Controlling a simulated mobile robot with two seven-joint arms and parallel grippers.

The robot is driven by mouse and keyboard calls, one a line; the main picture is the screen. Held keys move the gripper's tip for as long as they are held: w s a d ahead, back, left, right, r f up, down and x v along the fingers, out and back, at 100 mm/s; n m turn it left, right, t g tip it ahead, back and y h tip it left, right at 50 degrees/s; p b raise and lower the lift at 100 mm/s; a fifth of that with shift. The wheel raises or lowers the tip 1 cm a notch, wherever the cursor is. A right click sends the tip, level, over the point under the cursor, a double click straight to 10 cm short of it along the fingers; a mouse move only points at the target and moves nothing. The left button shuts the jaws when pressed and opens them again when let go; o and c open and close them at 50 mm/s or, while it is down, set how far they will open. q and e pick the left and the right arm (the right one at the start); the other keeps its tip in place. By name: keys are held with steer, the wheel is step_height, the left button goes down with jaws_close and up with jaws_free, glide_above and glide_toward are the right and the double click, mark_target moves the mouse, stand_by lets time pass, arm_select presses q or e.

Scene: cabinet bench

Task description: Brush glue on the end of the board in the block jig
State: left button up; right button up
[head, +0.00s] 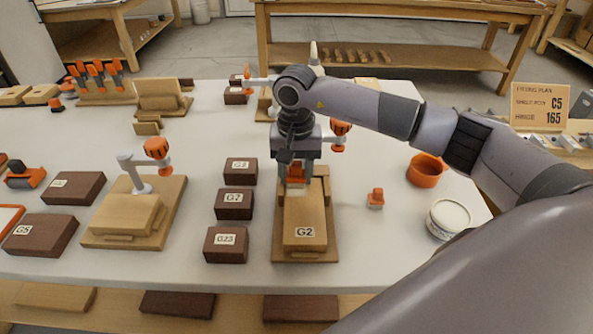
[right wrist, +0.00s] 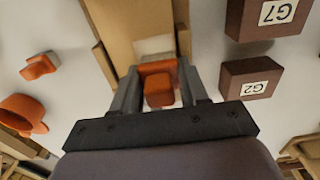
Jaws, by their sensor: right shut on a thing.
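The board (head: 304,215), light wood with a G2 label, lies flat in the block jig (head: 275,245) at the middle front of the bench. My right gripper (head: 296,172) is above the far end of that board, pointing down. It is shut on an orange brush (right wrist: 160,90), whose orange part also shows below the fingers in the head view (head: 296,182). In the right wrist view a pale patch (right wrist: 155,45) shows just past the brush, over the wood. I cannot tell whether the bristles touch the board. My left gripper is not in view.
Dark labelled blocks (head: 234,204) stand in a row left of the jig. A second jig (head: 130,215) with an orange-knobbed clamp is farther left. To the right are a small orange piece (head: 375,198), an orange bowl (head: 427,172) and a white tub (head: 448,219).

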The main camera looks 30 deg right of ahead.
mark_target(312, 190)
steer(key=shift+s+d, duration=0.5)
steer(key=shift+d, duration=0.25)
steer(key=shift+s+d, duration=0.45)
steer(key=shift+d, duration=0.3)
steer(key=shift+s+a, duration=0.45)
steer(key=shift+s, duration=0.25)
steer(key=shift+w+a+f, duration=0.1)
steer(key=shift+w+a, duration=0.25)
steer(key=shift+a, duration=0.2)
steer(key=shift+w+a+b, duration=0.4)
steer(key=shift+w+a, duration=0.2)
steer(key=shift+a, duration=0.3)
